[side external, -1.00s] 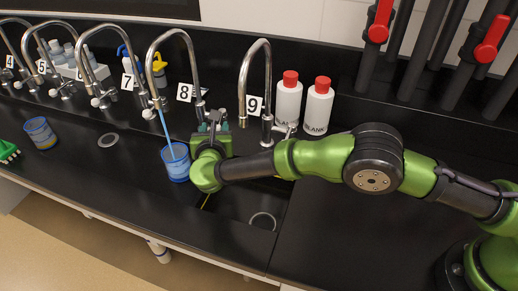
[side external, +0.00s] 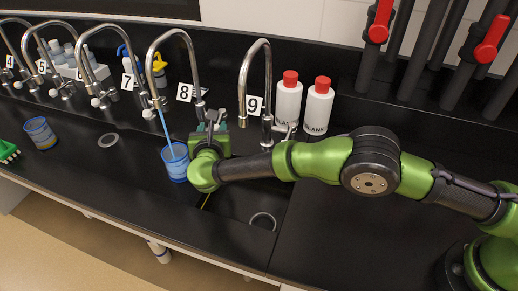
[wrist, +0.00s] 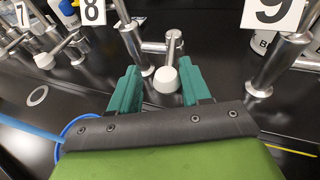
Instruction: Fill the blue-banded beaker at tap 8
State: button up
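The blue-banded beaker (side external: 176,166) stands upright on the black counter. A thin blue stream (side external: 166,130) falls into it from the spout of tap 8 (side external: 172,36). Blue liquid shows inside, but its exact level is hard to tell. In the wrist view the blue rim (wrist: 76,124) shows at left, partly hidden by my gripper body. My gripper (wrist: 160,88) is at the base of tap 8, right of the beaker. Its green fingers are apart, with the tap's white handle knob (wrist: 165,79) between or just beyond them. Contact with the knob cannot be told.
Tap 9 (side external: 267,80) stands to the right, with two red-capped bottles (side external: 289,100) behind it. A sink opening (side external: 245,205) lies below my gripper. A second beaker (side external: 40,133) stands at far left. The counter between the beakers is mostly clear.

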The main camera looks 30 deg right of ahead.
jog(key=shift+w+a, duration=0.3)
jog(key=shift+a, duration=0.2)
jog(key=shift+s+d, duration=0.1)
jog(key=shift+d, duration=0.1)
jog(key=v, duration=0.7)
